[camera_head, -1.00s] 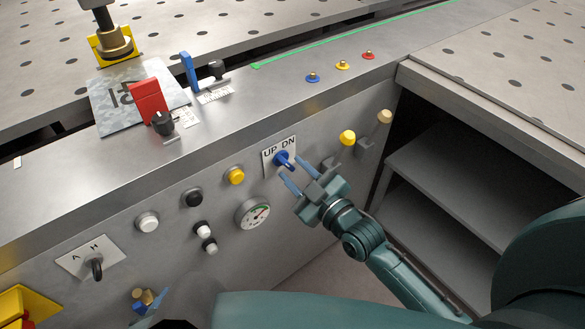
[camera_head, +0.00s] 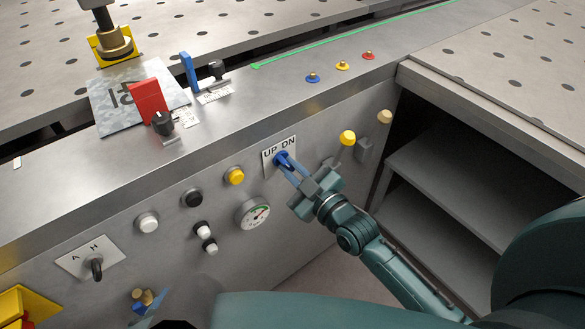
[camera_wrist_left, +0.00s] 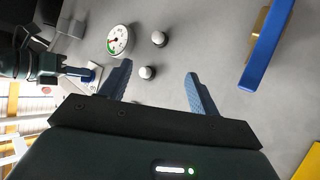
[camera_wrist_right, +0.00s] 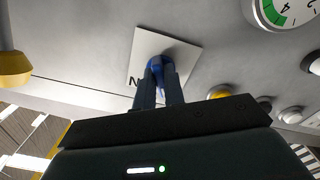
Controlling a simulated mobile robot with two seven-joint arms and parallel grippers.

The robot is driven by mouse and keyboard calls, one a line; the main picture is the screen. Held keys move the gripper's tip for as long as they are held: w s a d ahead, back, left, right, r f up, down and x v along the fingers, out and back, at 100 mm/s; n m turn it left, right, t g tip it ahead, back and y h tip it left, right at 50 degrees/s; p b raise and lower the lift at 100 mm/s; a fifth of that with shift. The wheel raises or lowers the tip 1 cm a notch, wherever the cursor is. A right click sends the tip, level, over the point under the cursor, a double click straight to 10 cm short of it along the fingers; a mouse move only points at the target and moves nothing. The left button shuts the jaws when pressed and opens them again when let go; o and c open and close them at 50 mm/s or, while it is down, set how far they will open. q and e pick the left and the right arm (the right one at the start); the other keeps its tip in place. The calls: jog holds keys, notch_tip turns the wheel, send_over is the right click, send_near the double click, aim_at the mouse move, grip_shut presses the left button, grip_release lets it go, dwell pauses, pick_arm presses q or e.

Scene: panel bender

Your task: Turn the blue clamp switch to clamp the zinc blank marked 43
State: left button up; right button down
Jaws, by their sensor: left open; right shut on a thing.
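The blue clamp switch (camera_head: 281,157) sits on a white plate marked UP and DN on the front panel. It also shows in the right wrist view (camera_wrist_right: 155,63). My right gripper (camera_head: 287,167) is shut on the switch, one finger on each side of its lever. The fingers hide part of the lever. A grey zinc blank (camera_head: 112,118) with dark digits lies on the bench top at left. A red block partly covers its digits, so I cannot read the number surely. My left gripper (camera_wrist_left: 157,72) is open and empty in front of the panel.
A red block (camera_head: 147,100) and a blue upright piece (camera_head: 189,70) stand by the blank. The panel carries a yellow button (camera_head: 234,176), a gauge (camera_head: 253,213) and an A/H switch (camera_head: 96,266). Open shelves (camera_head: 460,165) lie at right. A blue handle (camera_wrist_left: 266,45) is near my left gripper.

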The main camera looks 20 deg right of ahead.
pick_arm(q)
jog(key=shift+r, duration=0.2)
pick_arm(e)
jog(key=shift+m, duration=0.3)
jog(key=shift+r+m+p, duration=0.1)
jog(key=shift+m+p, duration=0.4)
jog(key=shift+p, duration=0.15)
jog(key=m+p, duration=0.1)
jog(key=m, duration=0.2)
jog(key=shift+p, duration=0.4)
jog(key=m+p, duration=0.1)
jog(key=m, duration=0.2)
jog(key=shift+a, duration=0.1)
pick_arm(q)
jog(key=shift+s+a+r+m+p, duration=0.1)
jog(key=shift+r+m+p, duration=0.15)
jog(key=shift+r, duration=0.4)
jog(key=shift+s+a+r+m+p, duration=0.15)
jog(key=shift+r+m, duration=0.1)
jog(key=shift+r, duration=0.35)
pick_arm(e)
jog(key=m, duration=0.4)
pick_arm(q)
jog(key=shift+w+y, duration=0.1)
jog(key=shift+y, duration=0.2)
pick_arm(e)
jog(key=shift+a+m, duration=0.1)
jog(key=shift+m, duration=0.2)
jog(key=c, duration=1.5)
grip_release()
